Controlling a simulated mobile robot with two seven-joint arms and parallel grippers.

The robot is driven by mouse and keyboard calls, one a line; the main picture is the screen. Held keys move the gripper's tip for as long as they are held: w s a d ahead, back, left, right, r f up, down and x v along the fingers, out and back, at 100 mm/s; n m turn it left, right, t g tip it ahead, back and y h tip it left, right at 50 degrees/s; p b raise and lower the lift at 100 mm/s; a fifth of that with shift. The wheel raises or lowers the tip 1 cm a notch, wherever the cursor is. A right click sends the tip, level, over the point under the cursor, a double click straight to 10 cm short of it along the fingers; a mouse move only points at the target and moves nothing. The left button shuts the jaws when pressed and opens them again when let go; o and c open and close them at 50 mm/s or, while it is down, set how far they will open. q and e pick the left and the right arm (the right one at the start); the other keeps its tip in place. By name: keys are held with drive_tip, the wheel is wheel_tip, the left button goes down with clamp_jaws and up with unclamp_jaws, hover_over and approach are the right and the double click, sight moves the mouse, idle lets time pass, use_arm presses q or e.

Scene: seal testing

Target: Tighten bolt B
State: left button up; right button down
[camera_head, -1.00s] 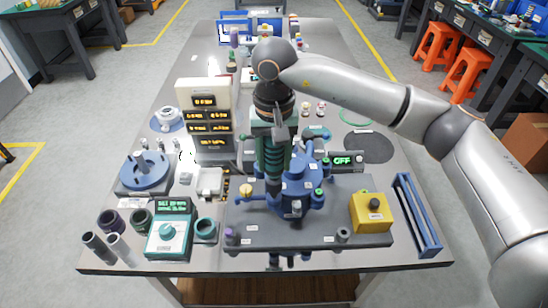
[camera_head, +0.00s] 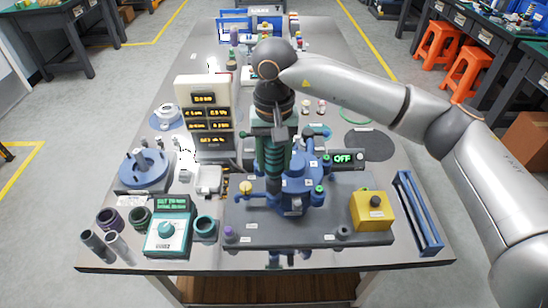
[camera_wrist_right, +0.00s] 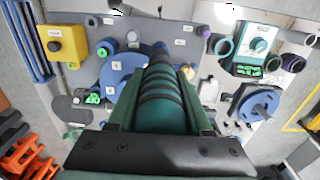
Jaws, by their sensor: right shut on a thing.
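My right gripper (camera_head: 273,150) is shut on an upright green, dark-ringed tool (camera_wrist_right: 162,105), which hangs over the blue round fixture (camera_head: 297,184). The tool's lower end is at the fixture's left part, close to the blue arm with the yellow knob (camera_head: 246,187). Whether it touches a bolt is hidden by the tool. Green-topped bolts show on the fixture's right side (camera_head: 319,189) and at its upper right (camera_head: 327,158). The small labels are too blurred to tell which bolt is B. The fixture also shows in the wrist view (camera_wrist_right: 113,72). My left gripper is not in view.
The fixture stands on a grey plate (camera_head: 290,235) with a yellow button box (camera_head: 372,211) at right. A teal controller (camera_head: 167,229), cylinders and a blue round stand (camera_head: 143,171) are at left. A display panel (camera_head: 204,92) stands behind. A blue rack (camera_head: 417,213) lies at far right.

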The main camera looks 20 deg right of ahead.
drive_tip(key=shift+f+b, duration=0.6)
idle(0.6)
drive_tip(key=shift+f, duration=0.1)
idle(0.5)
drive_tip(key=shift+r+p, duration=1.15)
drive_tip(key=shift+r, duration=1.45)
